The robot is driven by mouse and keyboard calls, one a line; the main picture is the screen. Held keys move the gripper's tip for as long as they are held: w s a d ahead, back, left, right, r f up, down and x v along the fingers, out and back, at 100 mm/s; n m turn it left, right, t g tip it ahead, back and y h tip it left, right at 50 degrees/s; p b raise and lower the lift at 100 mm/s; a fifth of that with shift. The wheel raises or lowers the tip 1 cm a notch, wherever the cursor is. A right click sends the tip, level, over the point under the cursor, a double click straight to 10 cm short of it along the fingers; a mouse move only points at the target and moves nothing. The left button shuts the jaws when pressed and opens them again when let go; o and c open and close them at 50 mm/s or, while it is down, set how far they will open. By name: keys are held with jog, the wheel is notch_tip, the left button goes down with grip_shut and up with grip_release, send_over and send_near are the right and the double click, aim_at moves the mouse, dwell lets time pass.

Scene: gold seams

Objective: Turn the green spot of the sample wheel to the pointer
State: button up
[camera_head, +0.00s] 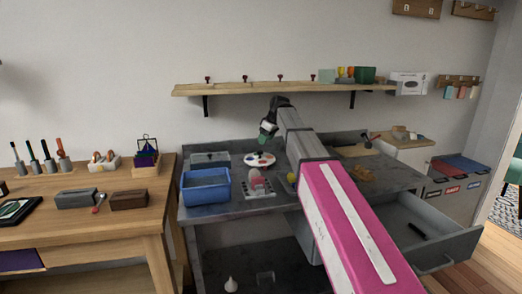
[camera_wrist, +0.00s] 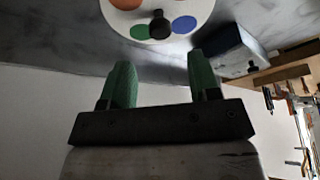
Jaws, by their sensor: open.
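The sample wheel (camera_head: 260,160) is a white disc with coloured spots on the grey workbench, below my gripper (camera_head: 267,130). In the wrist view the wheel (camera_wrist: 172,8) is at the top edge, partly cut off. Its green spot (camera_wrist: 140,32) lies near the rim, left of a black knob (camera_wrist: 158,23). A blue spot (camera_wrist: 183,25) lies right of the knob, and an orange spot (camera_wrist: 127,3) is at the top. My gripper (camera_wrist: 162,70) has green fingers, apart and empty, not touching the wheel. I cannot make out the pointer.
A blue bin (camera_head: 206,187) stands left of the wheel, with a grey box (camera_head: 210,158) behind it. A stand with a pink and white object (camera_head: 259,184) is in front. A wall shelf (camera_head: 285,89) runs above. An open drawer (camera_head: 432,238) juts out at right.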

aim_at(260, 151)
jog(key=x, duration=0.7)
grip_shut()
